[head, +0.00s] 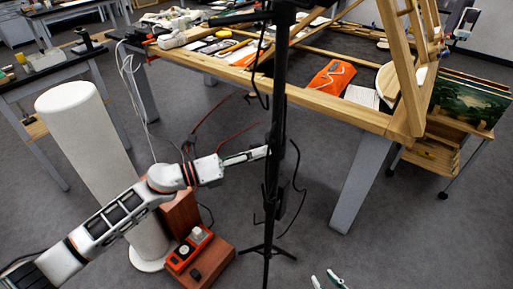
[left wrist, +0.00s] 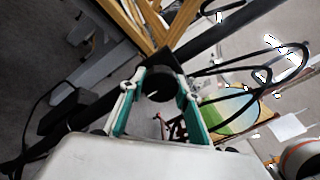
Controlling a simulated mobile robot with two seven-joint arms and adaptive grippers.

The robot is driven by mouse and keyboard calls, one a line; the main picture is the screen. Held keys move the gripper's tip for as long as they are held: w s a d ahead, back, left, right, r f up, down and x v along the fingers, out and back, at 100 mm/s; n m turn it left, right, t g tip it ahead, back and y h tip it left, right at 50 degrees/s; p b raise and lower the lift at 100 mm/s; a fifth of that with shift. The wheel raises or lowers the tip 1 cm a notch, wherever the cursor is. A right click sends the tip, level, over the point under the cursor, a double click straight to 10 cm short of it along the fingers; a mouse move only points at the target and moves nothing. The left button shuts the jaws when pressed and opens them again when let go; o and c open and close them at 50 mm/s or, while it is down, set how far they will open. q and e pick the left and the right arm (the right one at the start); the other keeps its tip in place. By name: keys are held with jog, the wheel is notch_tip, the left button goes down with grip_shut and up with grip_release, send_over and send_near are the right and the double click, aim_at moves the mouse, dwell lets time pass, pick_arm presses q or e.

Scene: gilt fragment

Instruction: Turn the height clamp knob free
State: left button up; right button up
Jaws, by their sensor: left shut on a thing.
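A black upright stand (head: 280,110) with a small tripod foot stands in front of the wooden table in the head view. My left gripper (head: 262,152) reaches it from the left at mid height. In the left wrist view my left gripper (left wrist: 156,90) has its two green-sided fingers shut on the round black height clamp knob (left wrist: 158,80), one finger on each side. In the head view the knob cannot be told from the dark pole. The tips of my right gripper (head: 326,279) show apart at the bottom edge, with nothing visible between them.
A white cylinder (head: 85,130) and a red-brown box (head: 205,258) are near my left arm. Black cables hang along the stand.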

pick_arm(q)
jog(key=n+p, duration=0.2)
jog(key=n, duration=0.1)
jog(key=shift+r, duration=0.2)
jog(key=shift+n+p, duration=0.3)
jog(key=shift+n, duration=0.6)
pick_arm(e)
notch_tip(320, 180, up, 4)
jog(key=shift+w+f, duration=0.15)
jog(key=shift+f, duration=0.1)
jog(key=shift+d, duration=0.1)
pick_arm(q)
jog(key=shift+f, duration=0.1)
pick_arm(e)
jog(key=shift+d+f, duration=0.1)
jog(key=shift+f, duration=0.1)
pick_arm(q)
jog(key=o, duration=1.1)
pick_arm(e)
jog(key=shift+r, duration=0.2)
pick_arm(q)
jog(key=shift+a, duration=0.1)
